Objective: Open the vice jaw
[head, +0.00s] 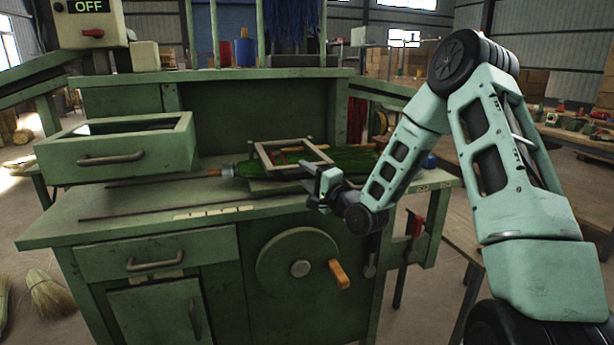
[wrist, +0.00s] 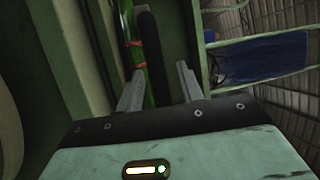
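My gripper (head: 318,192) is over the front of the green workbench, just before a pale square frame (head: 290,146) on the bench top. In the wrist view its two fingers (wrist: 158,85) stand apart. A dark upright bar (wrist: 149,50) shows in the gap between them; I cannot tell whether it is touched. A green rod with red bands (wrist: 134,45) shows beside the bar. A long green piece (head: 345,160) lies behind and right of my gripper in the head view. I cannot clearly make out which part is the vice jaw.
A wheel (head: 290,268) with an orange crank handle (head: 339,274) is on the bench front. A red-handled lever (head: 415,224) is at the right side. An open drawer unit (head: 118,150) stands at the left. Thin rods (head: 150,211) lie on the bench top (head: 110,228).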

